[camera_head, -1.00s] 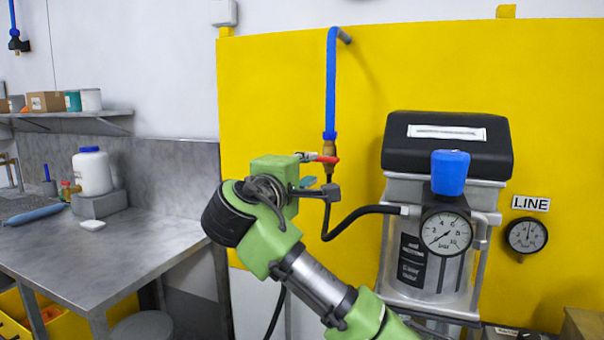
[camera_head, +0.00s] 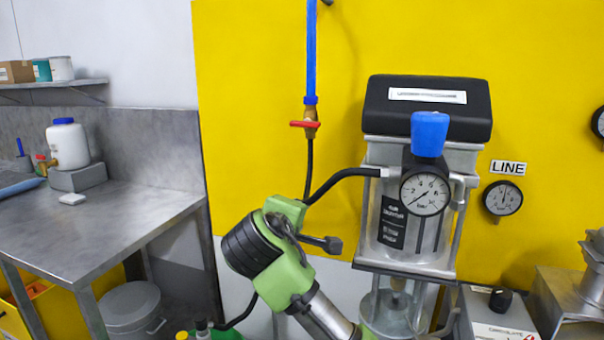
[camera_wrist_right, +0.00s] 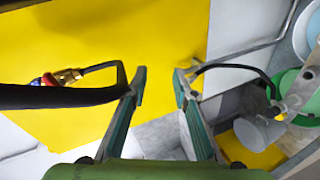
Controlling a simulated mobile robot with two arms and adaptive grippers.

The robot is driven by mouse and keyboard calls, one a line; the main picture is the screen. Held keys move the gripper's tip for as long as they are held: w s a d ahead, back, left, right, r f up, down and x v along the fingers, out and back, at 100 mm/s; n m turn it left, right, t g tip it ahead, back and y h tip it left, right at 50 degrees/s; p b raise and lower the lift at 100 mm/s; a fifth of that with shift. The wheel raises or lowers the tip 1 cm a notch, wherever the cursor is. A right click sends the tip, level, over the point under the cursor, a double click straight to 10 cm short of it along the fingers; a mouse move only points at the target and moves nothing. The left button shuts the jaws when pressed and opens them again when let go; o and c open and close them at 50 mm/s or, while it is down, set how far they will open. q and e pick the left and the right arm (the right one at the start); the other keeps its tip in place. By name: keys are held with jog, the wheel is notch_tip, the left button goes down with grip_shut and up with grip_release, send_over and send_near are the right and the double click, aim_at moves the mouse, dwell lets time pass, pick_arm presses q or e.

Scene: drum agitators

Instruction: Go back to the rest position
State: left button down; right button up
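My right gripper (camera_head: 332,244) is in front of the yellow panel, below the brass valve with the red handle (camera_head: 304,124) and apart from it. In the right wrist view its two fingers (camera_wrist_right: 162,85) are spread with nothing held between them. The valve hangs on the blue hose (camera_head: 311,55), its handle lying roughly level across the pipe. It also shows in the right wrist view as a brass fitting (camera_wrist_right: 68,76) at the left. A black hose (camera_head: 345,182) runs from it to the agitator unit. My left gripper is not in view.
The agitator unit (camera_head: 427,105) with a blue knob (camera_head: 428,134) and pressure gauge (camera_head: 425,194) stands right of my right arm. A LINE gauge (camera_head: 502,198) is on the panel. A steel table (camera_head: 105,232) with a white jar (camera_head: 67,143) is at left.

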jog(key=s+d+f+m+g+y, duration=0.15)
jog(key=s+d+f, duration=0.3)
jog(key=f, duration=0.55)
jog(key=s+d+f+m+g+y, duration=0.1)
jog(key=s+d+f+m+g, duration=0.15)
jog(key=s+f, duration=0.6)
jog(key=s+d+f+m+g+y, duration=0.1)
jog(key=s+d+f+m+g, duration=0.2)
jog(key=f, duration=0.9)
jog(key=s+d+f+m+g, duration=0.1)
jog(key=s+d+f, duration=0.25)
jog(key=s, duration=0.55)
jog(key=s+d+f+m+g, duration=0.1)
jog(key=s+d+f+m, duration=0.15)
jog(key=s+d, duration=0.45)
jog(key=s+d+f+g, duration=0.15)
jog(key=s+f, duration=0.25)
jog(key=s, duration=0.6)
notch_tip(320, 180, down, 25)
jog(key=s, duration=0.1)
jog(key=s+d+f+g, duration=0.2)
jog(key=s+f, duration=1.4)
jog(key=s, duration=0.1)
jog(key=shift+d+p, duration=0.4)
jog(key=shift+p, duration=0.05)
jog(key=shift+f+h, duration=0.1)
jog(key=shift+h, duration=0.15)
